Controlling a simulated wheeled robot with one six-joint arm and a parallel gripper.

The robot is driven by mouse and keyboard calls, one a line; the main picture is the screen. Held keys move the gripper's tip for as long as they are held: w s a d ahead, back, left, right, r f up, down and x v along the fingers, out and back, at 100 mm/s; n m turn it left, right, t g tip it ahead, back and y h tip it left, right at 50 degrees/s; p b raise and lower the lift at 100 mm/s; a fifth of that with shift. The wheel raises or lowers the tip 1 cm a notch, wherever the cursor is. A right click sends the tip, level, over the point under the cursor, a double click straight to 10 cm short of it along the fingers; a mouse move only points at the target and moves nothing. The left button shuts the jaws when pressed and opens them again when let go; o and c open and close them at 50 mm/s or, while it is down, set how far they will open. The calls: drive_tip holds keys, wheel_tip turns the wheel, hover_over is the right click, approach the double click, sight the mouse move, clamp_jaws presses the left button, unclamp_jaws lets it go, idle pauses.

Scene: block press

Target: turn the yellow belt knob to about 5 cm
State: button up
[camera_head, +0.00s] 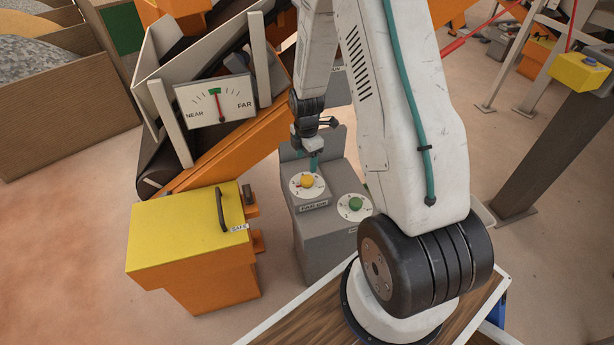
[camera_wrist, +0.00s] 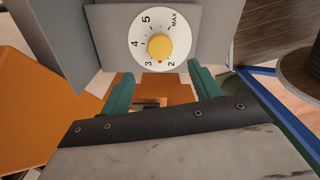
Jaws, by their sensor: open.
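The yellow belt knob (camera_head: 308,181) sits on a round white dial on top of a grey control box. In the wrist view the yellow knob (camera_wrist: 159,47) is ringed by the marks 2, 3, 4, 5 and MAX. A small red mark at its lower edge lies between 3 and 2. My gripper (camera_head: 313,162) is just above and behind the dial in the head view. In the wrist view my gripper (camera_wrist: 159,71) is open, its teal fingers spread either side below the knob, with nothing between them. I see no contact with the knob.
A green knob (camera_head: 355,203) on its own dial is to the right on the grey control box (camera_head: 325,250). A yellow-lidded orange box (camera_head: 190,235) with a dark handle stands to the left. A NEAR–FAR gauge (camera_head: 215,102) is mounted at the conveyor behind.

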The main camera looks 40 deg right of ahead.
sight(307, 179)
wheel_tip(307, 179, down, 9)
drive_tip(key=shift+d+r, duration=0.1)
drive_tip(key=shift+r, duration=0.05)
idle(0.4)
drive_tip(key=c, duration=1)
